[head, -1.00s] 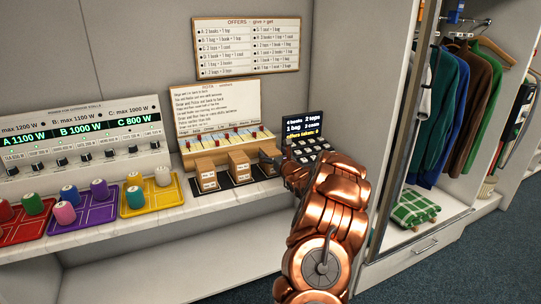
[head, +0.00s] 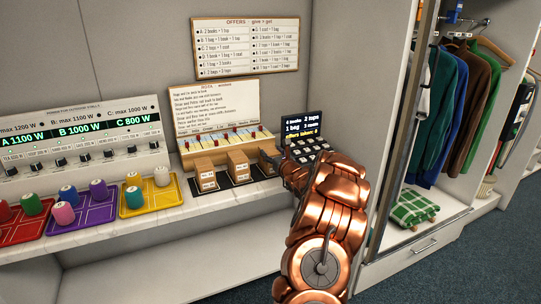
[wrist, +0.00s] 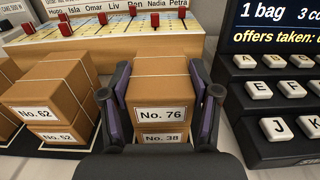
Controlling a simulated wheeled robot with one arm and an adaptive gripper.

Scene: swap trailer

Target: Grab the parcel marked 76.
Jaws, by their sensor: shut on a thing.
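The parcel marked 76 (wrist: 160,92) is a brown box with a white label, on top of a parcel marked 38 (wrist: 161,138) in the wrist view. My gripper (wrist: 161,100) has a finger on each side of parcel 76 and is shut on it. The label of 76 faces the wrist camera. Whether 76 is lifted off 38 cannot be told. In the head view my gripper (head: 275,162) is at the right-hand stack, and my arm hides part of it.
A black keypad (wrist: 275,110) with lettered keys stands close on the right. The rota board (wrist: 110,42) with red sliders is just behind. Coloured trays (head: 150,206) lie further left on the shelf.

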